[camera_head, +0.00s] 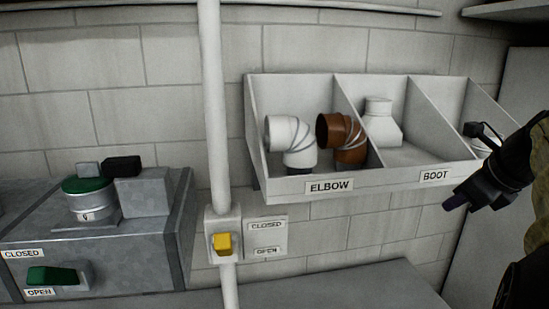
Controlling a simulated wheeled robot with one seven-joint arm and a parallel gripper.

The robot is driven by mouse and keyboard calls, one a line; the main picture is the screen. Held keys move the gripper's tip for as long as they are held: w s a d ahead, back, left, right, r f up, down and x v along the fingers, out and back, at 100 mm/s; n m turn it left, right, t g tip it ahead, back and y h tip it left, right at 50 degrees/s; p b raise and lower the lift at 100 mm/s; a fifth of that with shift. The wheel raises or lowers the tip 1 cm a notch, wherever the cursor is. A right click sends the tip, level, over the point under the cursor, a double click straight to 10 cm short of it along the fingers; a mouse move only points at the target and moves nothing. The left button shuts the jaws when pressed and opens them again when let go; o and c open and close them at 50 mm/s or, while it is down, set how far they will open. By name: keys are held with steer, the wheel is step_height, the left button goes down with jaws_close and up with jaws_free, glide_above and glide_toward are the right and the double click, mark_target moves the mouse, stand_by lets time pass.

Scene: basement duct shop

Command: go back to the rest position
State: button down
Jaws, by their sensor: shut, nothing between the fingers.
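My gripper (464,166) is at the right edge, in front of the right end of the wall bin. It is shut and empty, with its dark fingers pointing left. My arm behind it runs out of view at the right. The wall bin (322,199) has divided compartments. A white elbow (292,139) and a brown elbow (345,137) sit in the compartment labelled ELBOW. A white boot fitting (381,126) sits in the compartment labelled BOOT.
A grey metal duct box (130,261) stands at the left, with a green-topped collar (91,205) and grey and black blocks on top. Its green lever (52,276) is near OPEN. A white vertical pipe (213,100) carries a yellow switch (223,244). A bench (350,288) below looks clear.

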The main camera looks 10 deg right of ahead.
steer(key=w+a+f+n+g+b, duration=0.15)
steer(key=a+f+n+b, duration=0.4)
steer(key=f, duration=0.75)
steer(key=a+f+n+g+b, duration=0.2)
steer(key=a+f+n, duration=0.55)
steer(key=f, duration=0.55)
steer(key=s+a+f+n+b, duration=0.3)
steer(key=s+a+f+n, duration=0.1)
steer(key=f+n, duration=0.4)
steer(key=s+a+f+n+g+h+b, duration=0.1)
steer(key=s+a+f+n+b, duration=0.2)
steer(key=a+f+n, duration=0.4)
step_height(320, 180, down, 5)
steer(key=shift+s+f+n, duration=0.1)
steer(key=shift+s+n, duration=0.8)
steer(key=shift+n, duration=0.3)
steer(key=shift+g, duration=0.25)
